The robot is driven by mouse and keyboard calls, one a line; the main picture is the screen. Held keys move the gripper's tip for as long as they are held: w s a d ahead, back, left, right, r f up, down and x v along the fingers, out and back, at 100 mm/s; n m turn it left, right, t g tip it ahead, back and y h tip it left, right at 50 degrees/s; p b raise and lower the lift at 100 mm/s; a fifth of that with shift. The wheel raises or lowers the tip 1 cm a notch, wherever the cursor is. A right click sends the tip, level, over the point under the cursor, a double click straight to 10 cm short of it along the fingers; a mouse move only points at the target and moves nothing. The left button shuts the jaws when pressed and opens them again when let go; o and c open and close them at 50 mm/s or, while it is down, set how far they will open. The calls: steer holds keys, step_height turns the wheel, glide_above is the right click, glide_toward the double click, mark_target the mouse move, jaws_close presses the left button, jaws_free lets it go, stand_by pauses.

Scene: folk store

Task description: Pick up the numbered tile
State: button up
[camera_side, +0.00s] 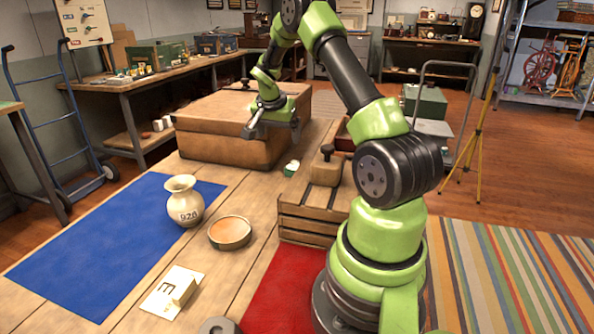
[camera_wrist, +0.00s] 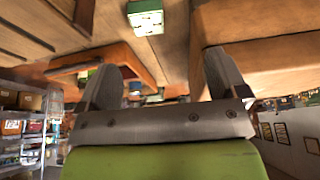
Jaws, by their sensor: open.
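A small white and green block (camera_side: 291,167), which may be the numbered tile, lies on the wooden table between the brown case and the slatted crate. In the wrist view the block (camera_wrist: 146,17) is at the top edge, with faint marks on its pale face; I cannot read a number. My gripper (camera_side: 272,131) is open and empty, above the block and close to the front of the brown case. In the wrist view the two fingers of my gripper (camera_wrist: 164,72) are spread wide, with nothing between them.
The brown case (camera_side: 225,150) stands close to my gripper. The slatted crate (camera_side: 310,222) is on the right. A round dish (camera_side: 230,233) and a card with an E (camera_side: 165,290) lie nearer.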

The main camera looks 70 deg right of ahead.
steer(key=m, duration=0.1)
glide_above(295, 167)
steer(key=a, duration=0.2)
steer(key=shift+g, duration=0.4)
steer(key=f, duration=0.7)
steer(key=shift+w+a+f, duration=0.1)
steer(key=shift+a+f, duration=0.1)
steer(key=shift+x, duration=3.2)
steer(key=c, duration=1.1)
